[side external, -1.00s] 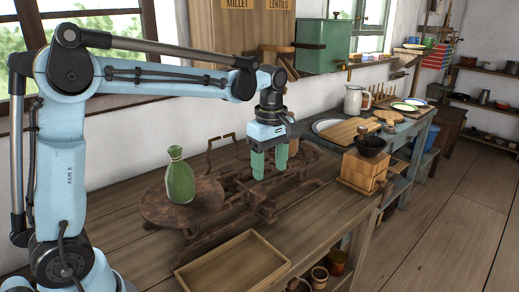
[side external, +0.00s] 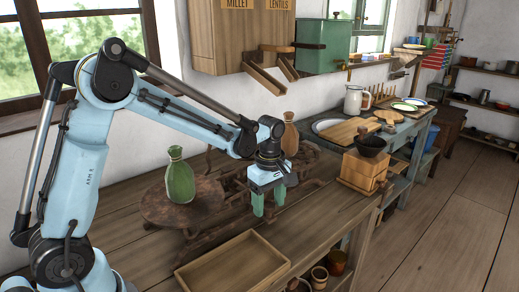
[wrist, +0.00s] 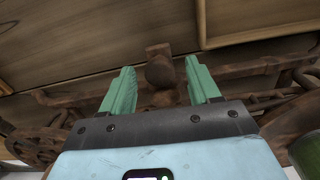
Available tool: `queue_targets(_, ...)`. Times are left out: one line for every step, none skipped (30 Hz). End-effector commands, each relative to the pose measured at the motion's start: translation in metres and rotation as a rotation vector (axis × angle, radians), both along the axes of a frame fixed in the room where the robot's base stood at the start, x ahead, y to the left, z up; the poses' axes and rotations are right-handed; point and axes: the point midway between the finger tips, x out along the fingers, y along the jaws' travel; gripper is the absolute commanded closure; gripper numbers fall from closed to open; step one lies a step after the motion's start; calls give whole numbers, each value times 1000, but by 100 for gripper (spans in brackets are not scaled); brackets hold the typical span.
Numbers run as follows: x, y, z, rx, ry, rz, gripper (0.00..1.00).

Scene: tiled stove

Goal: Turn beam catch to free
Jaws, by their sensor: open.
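A rusty brown balance scale (side external: 215,232) stands on the wooden table. In the wrist view a rusty knob-like piece with a squared end (wrist: 159,68), which looks like the beam catch, shows between my fingertips. My gripper (side external: 269,206) is open, with its two green fingers pointing down at the front middle of the scale. The fingers lie on either side of the knob in the wrist view (wrist: 160,80); I cannot tell whether they touch it. In the side view my gripper hides the catch.
A green bottle (side external: 180,182) stands on the left pan (side external: 155,208). A brown bottle (side external: 290,136) stands behind my gripper towards the right pan. An empty wooden tray (side external: 232,268) lies at the table's front. A wooden box with a dark bowl (side external: 369,146) stands to the right.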

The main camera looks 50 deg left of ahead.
Motion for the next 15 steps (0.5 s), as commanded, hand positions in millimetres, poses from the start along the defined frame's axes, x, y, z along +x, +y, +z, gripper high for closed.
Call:
queue_targets(0, 0, 0, 0, 0, 0, 39)
queue_targets(0, 0, 0, 0, 0, 0, 39)
queue_targets(0, 0, 0, 0, 0, 0, 39)
queue_targets(0, 0, 0, 0, 0, 0, 42)
queue_targets(0, 0, 0, 0, 0, 0, 46)
queue_targets(0, 0, 0, 0, 0, 0, 52)
queue_targets(0, 0, 0, 0, 0, 0, 57)
queue_targets(0, 0, 0, 0, 0, 0, 62)
queue_targets(0, 0, 0, 0, 0, 0, 68)
queue_targets(0, 0, 0, 0, 0, 0, 72)
queue_targets(0, 0, 0, 0, 0, 0, 77)
queue_targets(0, 0, 0, 0, 0, 0, 83)
queue_targets(0, 0, 0, 0, 0, 0, 88)
queue_targets(0, 0, 0, 0, 0, 0, 92)
queue_targets(0, 0, 0, 0, 0, 0, 95)
